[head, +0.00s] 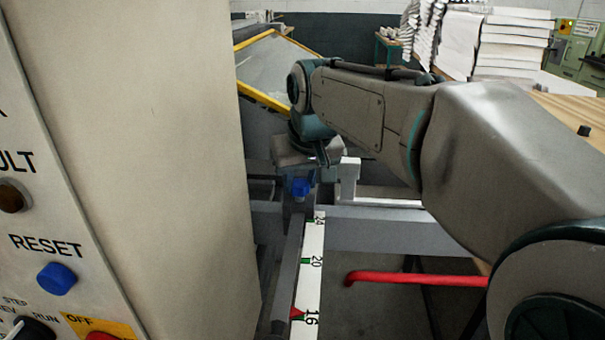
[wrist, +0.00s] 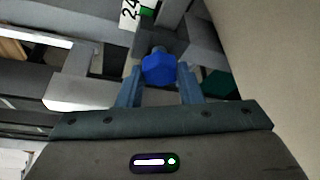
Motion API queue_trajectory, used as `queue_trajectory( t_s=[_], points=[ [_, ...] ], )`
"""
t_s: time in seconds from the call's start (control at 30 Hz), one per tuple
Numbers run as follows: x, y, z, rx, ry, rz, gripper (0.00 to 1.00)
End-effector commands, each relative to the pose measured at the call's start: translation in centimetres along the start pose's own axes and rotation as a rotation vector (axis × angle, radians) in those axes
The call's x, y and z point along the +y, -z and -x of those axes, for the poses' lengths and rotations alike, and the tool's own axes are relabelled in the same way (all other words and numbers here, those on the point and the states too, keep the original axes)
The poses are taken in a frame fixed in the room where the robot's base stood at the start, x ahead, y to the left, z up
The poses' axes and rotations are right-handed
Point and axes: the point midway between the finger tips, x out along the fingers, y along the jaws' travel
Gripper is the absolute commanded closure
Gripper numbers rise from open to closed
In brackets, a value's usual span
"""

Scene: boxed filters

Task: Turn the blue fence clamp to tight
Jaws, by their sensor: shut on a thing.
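The blue fence clamp (head: 300,187) is a small faceted knob at the far end of the rail, near the 24 mark. In the wrist view the clamp (wrist: 159,68) sits between the two blue-grey fingers. My gripper (wrist: 160,84) is shut on it, with one finger on each side. In the head view my gripper is mostly hidden under my wrist, just above the clamp. A white scale (head: 310,260) with 16, 20 and 24 marks runs beside the rail. A red pointer (head: 298,314) is at the 16 mark.
A control panel with a blue RESET button (head: 57,279) stands close on the left. A red bar (head: 415,279) sticks out at the lower right. A yellow-edged guard (head: 265,96) is behind the clamp. Stacked white boxed filters (head: 513,45) are at the back right.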

Motion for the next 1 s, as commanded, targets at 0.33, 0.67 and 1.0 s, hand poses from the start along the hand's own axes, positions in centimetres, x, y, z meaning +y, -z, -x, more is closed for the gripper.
queue_trajectory(
  t_s=[0.33,0.67,1.0],
  points=[
    [-0.3,0.14,0.14,0.0,-0.126,-0.301,0.9],
    [-0.53,0.22,0.01,-0.001,-0.234,-0.564,0.9],
    [-0.65,0.3,-0.05,0.0,-0.302,-0.733,0.9]
  ],
)
